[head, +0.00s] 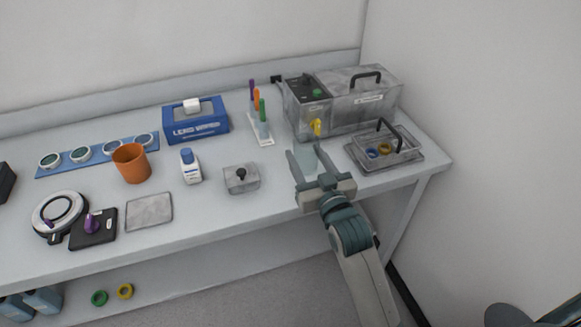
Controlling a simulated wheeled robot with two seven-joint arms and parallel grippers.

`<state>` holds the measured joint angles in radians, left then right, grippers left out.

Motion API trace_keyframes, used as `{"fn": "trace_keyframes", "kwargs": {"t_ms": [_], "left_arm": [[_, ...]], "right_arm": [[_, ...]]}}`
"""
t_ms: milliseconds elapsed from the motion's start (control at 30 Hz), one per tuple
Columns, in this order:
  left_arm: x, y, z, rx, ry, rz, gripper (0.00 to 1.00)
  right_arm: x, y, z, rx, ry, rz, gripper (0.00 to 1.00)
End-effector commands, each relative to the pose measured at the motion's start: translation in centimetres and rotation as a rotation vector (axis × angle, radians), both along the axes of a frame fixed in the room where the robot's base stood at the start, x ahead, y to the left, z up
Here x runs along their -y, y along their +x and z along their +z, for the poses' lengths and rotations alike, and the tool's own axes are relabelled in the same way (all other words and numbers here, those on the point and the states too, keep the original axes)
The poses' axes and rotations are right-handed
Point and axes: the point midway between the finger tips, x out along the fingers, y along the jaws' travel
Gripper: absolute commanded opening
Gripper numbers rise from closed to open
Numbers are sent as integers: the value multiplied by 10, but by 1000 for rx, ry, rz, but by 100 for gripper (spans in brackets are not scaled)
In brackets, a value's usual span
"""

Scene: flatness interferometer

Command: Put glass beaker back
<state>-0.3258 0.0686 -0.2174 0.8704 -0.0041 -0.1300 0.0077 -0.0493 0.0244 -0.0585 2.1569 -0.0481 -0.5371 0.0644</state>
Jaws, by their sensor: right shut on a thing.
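The glass beaker (306,157) is a pale, see-through shape between the fingers of my right gripper (304,162). The gripper reaches in from the lower right over the bench top, and its fingers are shut on the beaker. The clear glass blends with the light bench, so I cannot tell whether its base touches the surface. My left gripper is not in view.
A grey metal instrument (352,103) stands behind the gripper. A clear-walled box with a handle (392,152) is close to its right. A pen rack (260,132), a small lidded box (241,179), a white bottle (190,168) and an orange cup (131,164) stand left.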

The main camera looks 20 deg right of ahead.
Motion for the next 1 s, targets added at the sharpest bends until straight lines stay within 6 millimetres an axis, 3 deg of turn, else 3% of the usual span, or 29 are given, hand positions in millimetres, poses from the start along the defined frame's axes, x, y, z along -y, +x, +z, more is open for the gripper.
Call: {"fn": "trace_keyframes", "kwargs": {"t_ms": [100, 300, 767, 1000], "left_arm": [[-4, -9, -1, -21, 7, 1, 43], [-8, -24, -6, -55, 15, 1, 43], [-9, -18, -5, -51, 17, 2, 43], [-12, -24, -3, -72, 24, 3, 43]], "right_arm": [[-13, 19, -12, 0, 1, -1, 23], [-26, 38, -26, 1, -1, -1, 23], [-28, 41, -32, 0, -1, 0, 23], [-28, 40, -58, -3, 0, -1, 23]]}}
